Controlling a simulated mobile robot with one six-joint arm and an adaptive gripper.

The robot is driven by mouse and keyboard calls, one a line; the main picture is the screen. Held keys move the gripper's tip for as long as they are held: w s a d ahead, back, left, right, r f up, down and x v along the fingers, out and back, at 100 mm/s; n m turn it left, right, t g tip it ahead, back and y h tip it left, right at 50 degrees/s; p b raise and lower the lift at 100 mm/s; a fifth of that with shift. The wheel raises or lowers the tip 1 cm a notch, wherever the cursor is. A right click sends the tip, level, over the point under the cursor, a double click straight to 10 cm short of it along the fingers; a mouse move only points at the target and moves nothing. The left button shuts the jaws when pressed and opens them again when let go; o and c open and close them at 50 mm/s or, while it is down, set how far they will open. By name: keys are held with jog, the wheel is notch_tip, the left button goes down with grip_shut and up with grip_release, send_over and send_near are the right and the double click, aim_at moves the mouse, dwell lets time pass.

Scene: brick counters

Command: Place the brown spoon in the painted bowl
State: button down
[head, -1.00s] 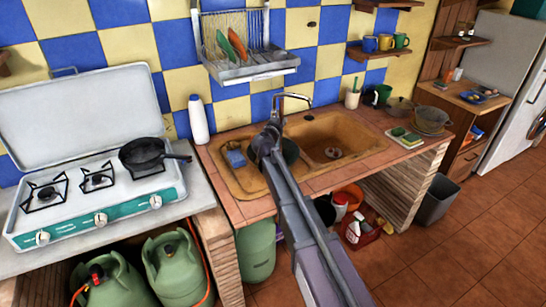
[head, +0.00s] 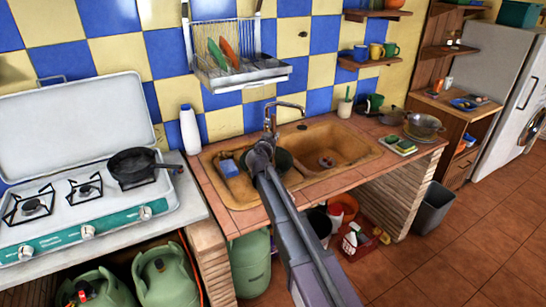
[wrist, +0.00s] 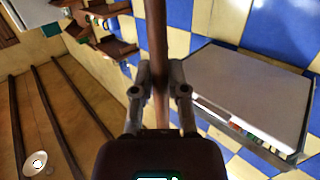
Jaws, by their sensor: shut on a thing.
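My gripper (wrist: 160,80) is shut on the brown spoon (wrist: 157,45) in the wrist view. The spoon's long brown shaft stands upright in that picture, between the two fingers, and runs out of the top edge. Its ends cannot be made out. In the head view my arm reaches over the left part of the sink, and the spoon cannot be made out there. A dark green round thing (head: 284,159) shows partly behind my arm. I cannot tell which thing is the painted bowl; a small blue dish (head: 463,104) sits on the wooden cabinet at the right.
The brown sink (head: 225,193) has a tap (head: 271,118) close to my arm. A white bottle (head: 190,130) and a stove with a black pan (head: 134,164) are left. A dish rack (head: 245,78) hangs above. Pots (head: 424,125) and sponges (head: 405,147) stand right of the sink.

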jog(key=shift+f+b, duration=1.15)
jog(key=shift+f, duration=0.35)
jog(key=shift+f+b, duration=1.9)
jog(key=c, duration=0.7)
grip_release()
jog(key=shift+o, duration=0.2)
jog(key=shift+s, duration=0.15)
jog(key=p+v, duration=0.1)
jog(key=v, duration=1)
jog(key=shift+s+a, duration=0.15)
jog(key=shift+s, duration=0.2)
